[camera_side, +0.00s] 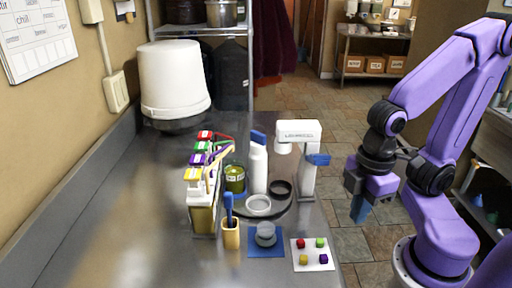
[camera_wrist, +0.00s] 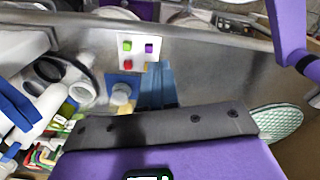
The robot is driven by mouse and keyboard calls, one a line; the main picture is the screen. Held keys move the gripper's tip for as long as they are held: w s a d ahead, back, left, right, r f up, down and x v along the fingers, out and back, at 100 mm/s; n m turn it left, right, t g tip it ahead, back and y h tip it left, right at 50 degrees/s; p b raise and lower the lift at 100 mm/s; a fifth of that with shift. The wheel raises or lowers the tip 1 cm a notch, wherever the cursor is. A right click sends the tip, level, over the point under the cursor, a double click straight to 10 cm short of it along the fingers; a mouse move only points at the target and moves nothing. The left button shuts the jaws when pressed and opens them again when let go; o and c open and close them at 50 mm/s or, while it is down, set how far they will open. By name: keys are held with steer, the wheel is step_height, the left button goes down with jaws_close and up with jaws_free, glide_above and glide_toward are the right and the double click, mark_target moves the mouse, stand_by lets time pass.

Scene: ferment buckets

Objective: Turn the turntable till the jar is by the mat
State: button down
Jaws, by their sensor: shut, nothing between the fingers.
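The turntable (camera_side: 279,210) is a dark disc on the metal bench. A green jar (camera_side: 235,179) with a pale label stands at its back left, away from the blue mat (camera_side: 254,251). The mat lies in front of the turntable, with a small grey-white round piece (camera_side: 265,234) on it; the mat also shows in the wrist view (camera_wrist: 112,79). My gripper (camera_side: 361,212) is shut and empty, fingers down, right of the bench and apart from the turntable. Its blue fingers show in the wrist view (camera_wrist: 157,85). The jar is not clear in the wrist view.
A white bottle (camera_side: 258,168), a white ring (camera_side: 258,205) and a black ring (camera_side: 281,188) are at the turntable. A white stand-like device (camera_side: 308,175) rises at its right. A rack of coloured clips (camera_side: 203,205) stands left. A white card (camera_side: 313,262) holds several coloured cubes.

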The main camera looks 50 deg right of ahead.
stand_by(0.4)
steer(key=c, duration=1.2)
jaws_free()
steer(key=shift+w+a+r, duration=0.1)
steer(key=shift+w, duration=0.05)
steer(key=shift+o, duration=0.5)
steer(key=w+a+r+m, duration=0.3)
steer(key=w+r, duration=0.2)
steer(key=w, duration=0.3)
steer(key=shift+a+r, duration=0.2)
steer(key=shift+a, duration=0.15)
step_height(320, 180, up, 15)
steer(key=m, duration=1)
glide_above(260, 133)
step_height(260, 133, down, 17)
steer(key=shift+a+f, duration=0.1)
steer(key=shift+f, duration=0.05)
